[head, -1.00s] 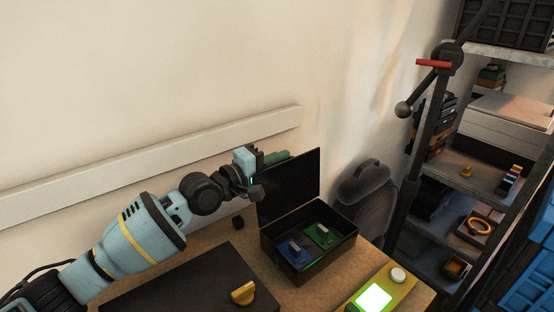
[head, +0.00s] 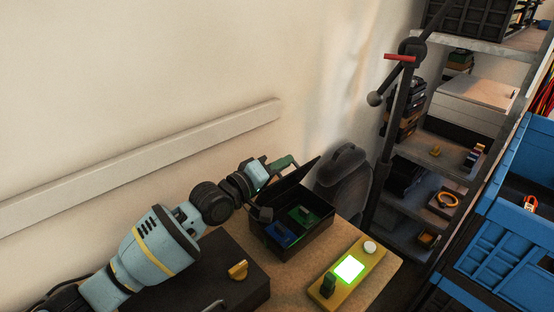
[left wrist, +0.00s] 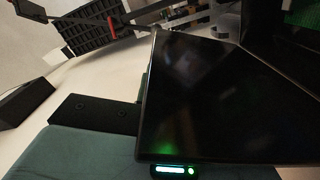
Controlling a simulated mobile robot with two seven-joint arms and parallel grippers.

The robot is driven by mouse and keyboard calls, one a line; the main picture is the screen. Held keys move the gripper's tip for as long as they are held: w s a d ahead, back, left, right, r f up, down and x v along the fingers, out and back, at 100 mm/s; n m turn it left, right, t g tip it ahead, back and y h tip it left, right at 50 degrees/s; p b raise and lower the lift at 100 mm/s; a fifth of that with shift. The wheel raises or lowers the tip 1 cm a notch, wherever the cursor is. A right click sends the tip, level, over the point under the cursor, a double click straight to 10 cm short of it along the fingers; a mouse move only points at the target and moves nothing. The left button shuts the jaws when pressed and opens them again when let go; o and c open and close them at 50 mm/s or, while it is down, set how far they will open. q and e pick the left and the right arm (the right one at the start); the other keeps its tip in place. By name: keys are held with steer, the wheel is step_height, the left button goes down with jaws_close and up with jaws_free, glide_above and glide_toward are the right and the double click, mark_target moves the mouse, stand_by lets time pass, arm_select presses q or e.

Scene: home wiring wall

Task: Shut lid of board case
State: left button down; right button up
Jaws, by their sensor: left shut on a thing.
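The black board case (head: 313,238) stands on the table, with a blue board (head: 281,235) and a green board (head: 304,216) inside. Its black lid (head: 297,176) is tilted part-way down over the case's back side, still well above the boards. My left gripper (head: 260,192) is at the lid's left end, shut on the lid; its fingertips are hard to make out. In the left wrist view the lid (left wrist: 215,95) fills the middle and right as a dark, glossy panel. My right gripper is in neither view.
A yellow panel (head: 324,293) with a lit screen (head: 348,268) and a white knob (head: 370,247) lies right of the case. Shelving (head: 440,160) and blue crates (head: 500,240) stand at the right.

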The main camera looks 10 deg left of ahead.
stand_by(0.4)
arm_select(q)
steer(key=c, duration=1.5)
jaws_free()
steer(key=shift+v, duration=3.9)
steer(key=shift+c, duration=0.3)
